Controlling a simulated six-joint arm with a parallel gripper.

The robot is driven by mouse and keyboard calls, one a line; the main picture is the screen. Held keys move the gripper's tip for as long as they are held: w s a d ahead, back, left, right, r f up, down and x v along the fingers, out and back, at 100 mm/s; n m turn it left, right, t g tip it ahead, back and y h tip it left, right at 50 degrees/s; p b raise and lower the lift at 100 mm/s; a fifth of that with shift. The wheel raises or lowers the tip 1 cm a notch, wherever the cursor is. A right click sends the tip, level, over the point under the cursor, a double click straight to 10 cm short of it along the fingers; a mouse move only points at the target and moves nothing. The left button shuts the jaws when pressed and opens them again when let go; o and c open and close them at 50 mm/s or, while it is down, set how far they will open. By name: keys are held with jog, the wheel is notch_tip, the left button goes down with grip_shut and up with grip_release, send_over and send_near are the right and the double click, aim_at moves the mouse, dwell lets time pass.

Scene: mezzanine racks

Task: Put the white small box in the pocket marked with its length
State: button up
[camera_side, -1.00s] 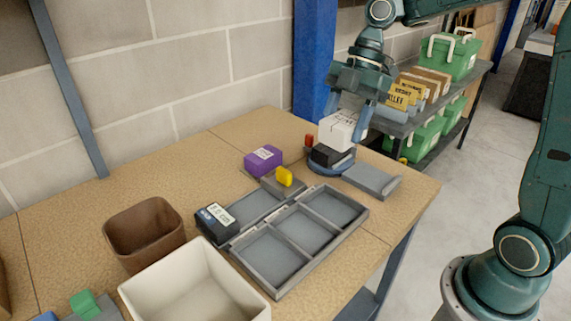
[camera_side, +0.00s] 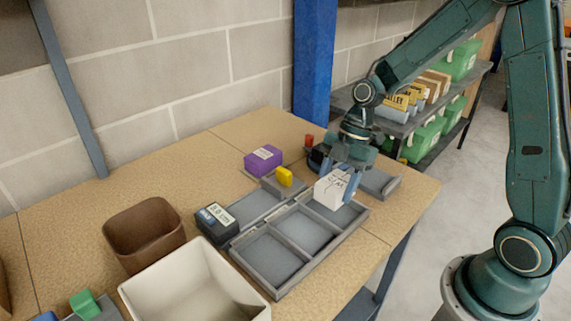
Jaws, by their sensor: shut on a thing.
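The white small box (camera_side: 331,188) is held by my gripper (camera_side: 342,182), which is shut on it; dark marks show on the box but are too small to read. The grey tray (camera_side: 283,293) has a row of three pockets. The box is at the far-right pocket; I cannot tell whether it hangs just above it or touches its floor. The middle pocket (camera_side: 305,230) and the near pocket (camera_side: 269,257) look empty. No readable pocket marks show. A dark device with a display (camera_side: 216,221) sits at the tray's left end; its digits are not clear.
A purple block (camera_side: 262,161) and a yellow piece (camera_side: 284,176) on a grey slide stand behind the tray. A brown bin (camera_side: 145,236) and a cream bin (camera_side: 160,293) are at the left front. A black device (camera_side: 316,157) and a grey plate (camera_side: 381,184) lie beyond my gripper.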

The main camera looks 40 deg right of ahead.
jog(key=shift+f, duration=0.2)
jog(key=shift+f, duration=2.1)
jog(key=shift+f, duration=0.1)
jog(key=o, duration=1.1)
jog(key=v, duration=1.2)
